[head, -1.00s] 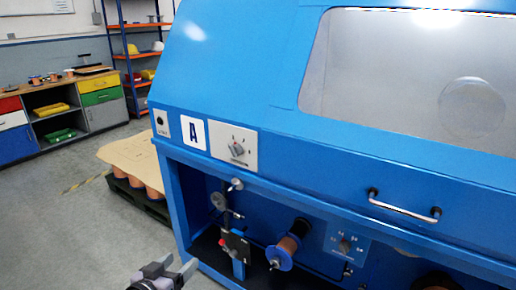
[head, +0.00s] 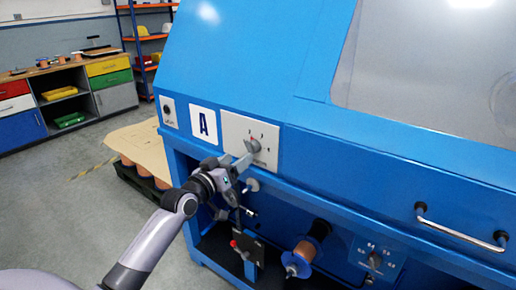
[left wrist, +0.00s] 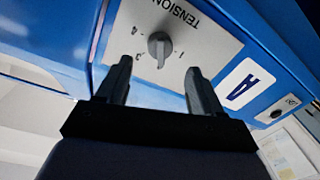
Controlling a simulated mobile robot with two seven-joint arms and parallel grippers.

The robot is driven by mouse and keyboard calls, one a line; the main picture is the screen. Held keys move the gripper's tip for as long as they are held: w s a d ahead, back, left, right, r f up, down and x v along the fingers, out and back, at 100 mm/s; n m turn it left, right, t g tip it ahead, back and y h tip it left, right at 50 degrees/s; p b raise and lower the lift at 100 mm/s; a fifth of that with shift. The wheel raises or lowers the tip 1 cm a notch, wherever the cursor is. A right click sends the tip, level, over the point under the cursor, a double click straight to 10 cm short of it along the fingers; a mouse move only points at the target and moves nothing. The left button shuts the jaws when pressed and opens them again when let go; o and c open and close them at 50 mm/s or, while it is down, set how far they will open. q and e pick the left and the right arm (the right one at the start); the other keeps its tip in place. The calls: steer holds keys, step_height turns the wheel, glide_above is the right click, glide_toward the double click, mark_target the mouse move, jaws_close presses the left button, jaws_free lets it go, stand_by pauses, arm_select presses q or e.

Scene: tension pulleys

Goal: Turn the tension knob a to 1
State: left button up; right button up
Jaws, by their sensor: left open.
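The tension knob a (head: 253,146) is a grey knob on a pale plate beside the letter A sign (head: 204,124) on the blue machine front. It also shows in the left wrist view (left wrist: 159,45), with TENSION lettering upside down and small numerals around it; I cannot read its setting surely. My left gripper (head: 236,165) is just in front of the plate, at the knob's lower left in the head view. In the left wrist view its fingers (left wrist: 158,82) are open and empty, with the knob beyond the gap, apart from them. My right gripper is not in view.
A second knob (head: 374,260) sits on a blue panel lower right. A copper spool (head: 304,252) and a red-and-black fitting (head: 244,248) are in the bay below. A door handle (head: 460,228) sticks out at right. A pallet (head: 145,182) stands left of the machine.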

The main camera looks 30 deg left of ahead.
mark_target(249, 150)
arm_select(q)
steer(key=shift+w, duration=3.45)
steer(key=c, duration=1.1)
